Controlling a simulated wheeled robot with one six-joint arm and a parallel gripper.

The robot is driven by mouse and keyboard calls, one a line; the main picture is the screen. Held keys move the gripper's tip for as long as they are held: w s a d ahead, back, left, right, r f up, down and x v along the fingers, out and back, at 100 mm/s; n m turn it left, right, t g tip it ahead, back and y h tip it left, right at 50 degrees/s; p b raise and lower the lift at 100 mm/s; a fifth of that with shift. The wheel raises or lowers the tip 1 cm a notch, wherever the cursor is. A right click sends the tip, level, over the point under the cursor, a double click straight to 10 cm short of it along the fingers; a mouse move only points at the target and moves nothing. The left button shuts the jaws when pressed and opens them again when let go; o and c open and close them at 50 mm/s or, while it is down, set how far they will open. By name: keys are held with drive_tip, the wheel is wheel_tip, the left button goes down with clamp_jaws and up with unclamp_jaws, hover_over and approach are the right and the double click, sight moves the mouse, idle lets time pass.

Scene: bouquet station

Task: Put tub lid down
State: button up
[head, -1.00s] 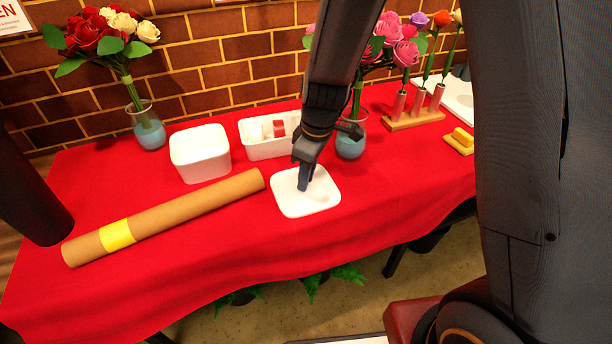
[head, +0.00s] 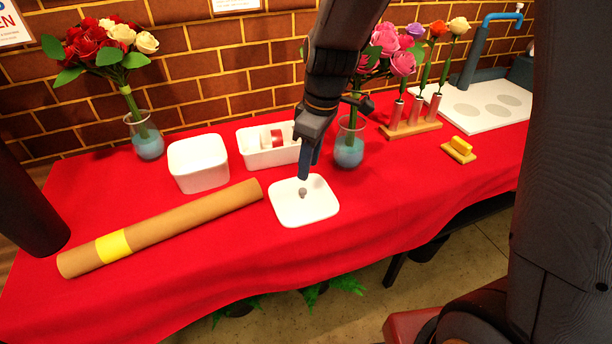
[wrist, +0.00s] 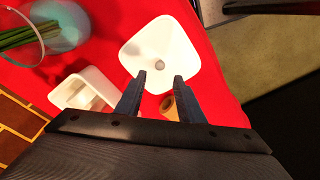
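The white tub lid (head: 318,209) lies flat on the red tablecloth with its small grey knob facing up. It also shows in the wrist view (wrist: 177,45). My gripper (head: 304,176) is just above the lid, close over the knob. In the wrist view my gripper (wrist: 160,76) has its two fingers apart with nothing between them, and the knob shows clear beyond the fingertips.
A cardboard tube (head: 165,225) lies left of the lid. Behind the lid are a white tray (head: 262,158) and a vase (head: 349,150). A flower stand (head: 411,129) and yellow block (head: 459,148) are to the right. Red cloth is free right of the lid.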

drive_tip(key=s+d+r+m+h, duration=0.1)
drive_tip(key=s+d+m, duration=1.1)
drive_tip(key=s+d, duration=0.1)
drive_tip(key=shift+s+d+g+h, duration=0.2)
drive_tip(key=shift+s+g+h, duration=0.1)
drive_tip(key=shift+s, duration=0.4)
